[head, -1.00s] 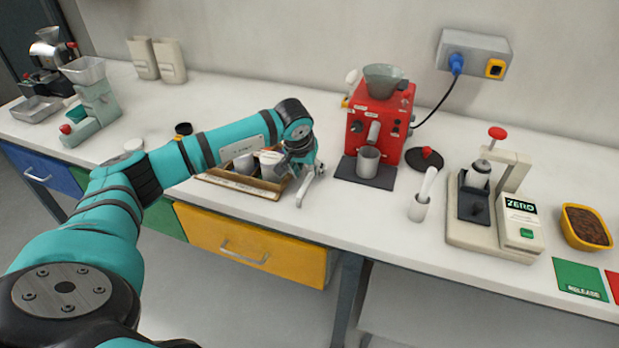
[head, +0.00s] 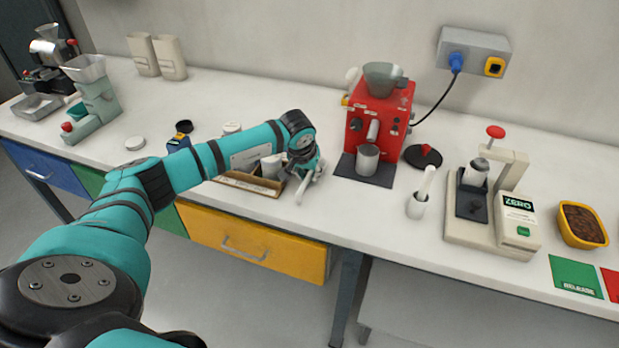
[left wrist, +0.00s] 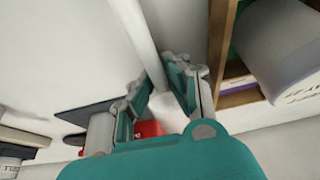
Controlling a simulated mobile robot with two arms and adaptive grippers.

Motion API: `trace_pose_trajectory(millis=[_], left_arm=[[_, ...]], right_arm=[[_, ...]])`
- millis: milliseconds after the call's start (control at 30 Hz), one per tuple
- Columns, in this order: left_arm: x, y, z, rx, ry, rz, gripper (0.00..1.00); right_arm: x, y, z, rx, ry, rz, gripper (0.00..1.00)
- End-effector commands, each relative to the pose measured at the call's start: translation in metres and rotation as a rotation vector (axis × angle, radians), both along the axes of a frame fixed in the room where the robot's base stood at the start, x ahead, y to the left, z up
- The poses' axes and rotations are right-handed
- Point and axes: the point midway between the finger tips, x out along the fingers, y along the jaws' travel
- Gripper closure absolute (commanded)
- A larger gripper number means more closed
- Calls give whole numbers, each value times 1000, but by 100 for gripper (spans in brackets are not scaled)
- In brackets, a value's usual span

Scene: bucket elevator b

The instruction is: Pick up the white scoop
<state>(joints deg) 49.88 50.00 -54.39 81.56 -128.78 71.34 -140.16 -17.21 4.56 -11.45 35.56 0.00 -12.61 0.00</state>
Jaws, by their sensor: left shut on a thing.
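The white scoop (left wrist: 140,38) shows in the left wrist view as a long pale rod running from the top edge down between my fingers. In the head view a small pale part of it (head: 301,192) shows below the gripper, over the counter just right of the wooden tray. My left gripper (head: 308,172) is shut on it; its teal fingers also show in the left wrist view (left wrist: 158,90). The scoop's bowl cannot be made out, and I cannot tell whether it touches the counter. My right gripper is not in view.
A wooden tray (head: 243,182) with pale containers lies partly behind my left arm. A red machine (head: 380,120) with a metal cup (head: 367,159) stands right of the gripper.

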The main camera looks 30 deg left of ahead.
Motion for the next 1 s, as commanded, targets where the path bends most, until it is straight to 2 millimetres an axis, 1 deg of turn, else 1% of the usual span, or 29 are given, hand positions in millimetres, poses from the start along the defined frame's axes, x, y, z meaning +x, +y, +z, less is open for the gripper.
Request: trace_pose_trajectory(millis=[267,367,467,633,700,867,1000], left_arm=[[0,0,1,0,-1,0,100],[1,0,5,0,-3,0,100],[1,1,13,1,-4,0,100],[1,1,36,2,-7,0,100],[-9,-12,34,1,-1,-6,100],[-34,-40,37,2,-3,-7,100],[-59,-70,40,0,-3,-9,100]], right_arm=[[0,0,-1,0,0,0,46],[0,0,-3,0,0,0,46],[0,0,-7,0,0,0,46],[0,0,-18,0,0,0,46],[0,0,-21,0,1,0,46],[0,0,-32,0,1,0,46],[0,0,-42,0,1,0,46]])
